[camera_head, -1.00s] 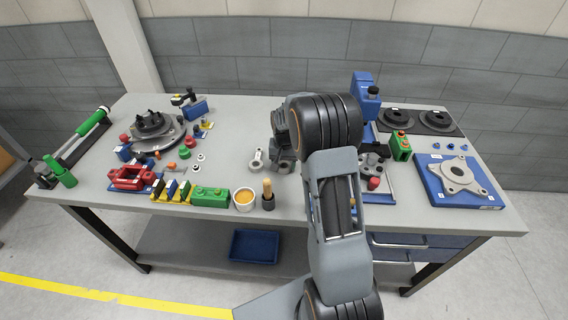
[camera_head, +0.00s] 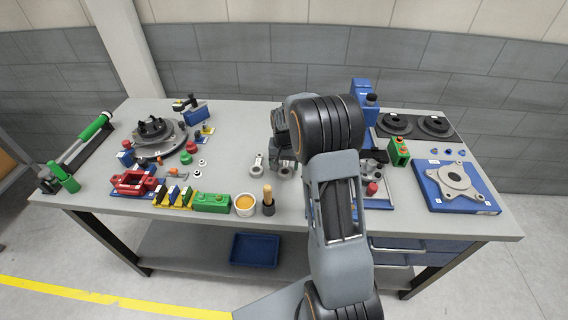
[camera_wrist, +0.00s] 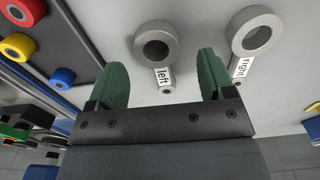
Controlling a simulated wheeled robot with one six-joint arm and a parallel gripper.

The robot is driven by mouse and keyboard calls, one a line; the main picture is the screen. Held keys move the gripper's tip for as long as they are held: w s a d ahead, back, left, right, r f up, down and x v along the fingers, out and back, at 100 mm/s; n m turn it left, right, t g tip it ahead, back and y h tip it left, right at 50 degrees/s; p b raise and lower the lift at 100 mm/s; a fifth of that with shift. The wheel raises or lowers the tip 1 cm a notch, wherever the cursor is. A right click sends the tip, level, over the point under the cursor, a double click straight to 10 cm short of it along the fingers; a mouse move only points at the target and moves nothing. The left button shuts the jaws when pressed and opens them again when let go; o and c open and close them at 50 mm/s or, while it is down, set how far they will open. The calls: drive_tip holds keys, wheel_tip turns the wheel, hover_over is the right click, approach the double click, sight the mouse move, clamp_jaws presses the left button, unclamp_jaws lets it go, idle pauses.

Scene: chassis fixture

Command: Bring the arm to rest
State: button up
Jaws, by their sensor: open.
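My arm reaches over the grey workbench (camera_head: 330,222) in the head view, with my gripper (camera_head: 284,140) partly hidden behind my own wrist. In the wrist view, my gripper (camera_wrist: 163,65) is open, its two green-padded fingers apart with nothing held between them. Two grey ring-ended parts lie on the bench ahead of the fingers. The part labelled "left" (camera_wrist: 157,44) shows between the fingertips, and the part labelled "right" (camera_wrist: 257,32) lies beyond the right finger. The left part also shows in the head view (camera_head: 257,166). I cannot tell the exact height of the fingers above the bench.
A round dark fixture (camera_head: 157,136) and small coloured parts fill the bench's left side. A yellow-filled cup (camera_head: 245,204) stands near the front edge. Right of my arm are a green block (camera_head: 399,152) and a blue plate (camera_head: 430,192) bearing a grey flange.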

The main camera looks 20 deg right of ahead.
drive_tip(key=shift+o, duration=0.9)
drive_tip(key=shift+r, duration=0.1)
drive_tip(key=shift+r+p, duration=1.55)
drive_tip(key=shift+r, duration=0.65)
drive_tip(key=shift+c, duration=0.3)
